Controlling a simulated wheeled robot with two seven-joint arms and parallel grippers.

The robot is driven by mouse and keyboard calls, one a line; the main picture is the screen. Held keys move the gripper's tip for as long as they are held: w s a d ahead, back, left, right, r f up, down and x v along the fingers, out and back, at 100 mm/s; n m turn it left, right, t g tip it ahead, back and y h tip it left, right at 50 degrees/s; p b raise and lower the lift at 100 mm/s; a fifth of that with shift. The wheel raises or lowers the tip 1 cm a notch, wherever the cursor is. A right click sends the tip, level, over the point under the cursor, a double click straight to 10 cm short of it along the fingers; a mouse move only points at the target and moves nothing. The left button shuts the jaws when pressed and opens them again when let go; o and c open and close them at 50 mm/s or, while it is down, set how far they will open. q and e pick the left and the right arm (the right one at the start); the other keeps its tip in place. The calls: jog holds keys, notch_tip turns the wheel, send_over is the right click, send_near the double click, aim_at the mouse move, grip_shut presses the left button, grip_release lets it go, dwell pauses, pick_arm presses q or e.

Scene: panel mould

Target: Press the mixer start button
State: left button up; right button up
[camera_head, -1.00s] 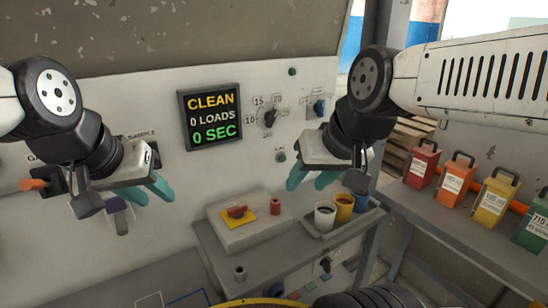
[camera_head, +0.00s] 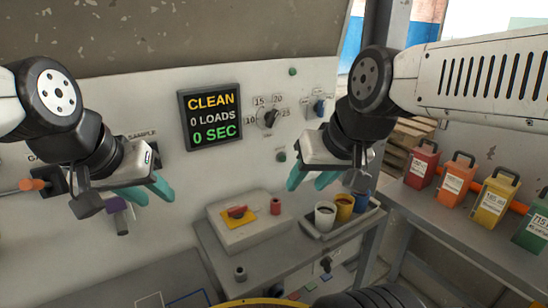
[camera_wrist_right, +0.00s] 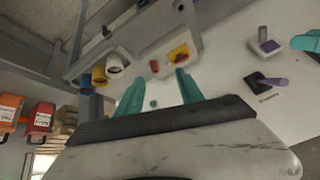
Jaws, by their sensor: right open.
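A small dark green button (camera_head: 281,157) is on the white wall panel, right of and below the display. Another green button (camera_head: 292,72) is higher up. I cannot read which one is the mixer start. My right gripper (camera_head: 307,185) is open and empty in front of the panel, just below and right of the lower button. In the right wrist view a small green button (camera_wrist_right: 153,104) shows between its open teal fingers (camera_wrist_right: 160,88). My left gripper (camera_head: 154,194) is open and empty at the left, in front of the panel.
The display (camera_head: 210,117) reads CLEAN, 0 LOADS, 0 SEC. A dial (camera_head: 268,117) is right of it. Below are a box with a red switch on a yellow plate (camera_head: 238,213), a red cylinder (camera_head: 275,205) and a tray of cups (camera_head: 325,215). Coloured containers (camera_head: 457,179) line the right shelf.

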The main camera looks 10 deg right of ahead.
grip_shut()
dwell(1.9)
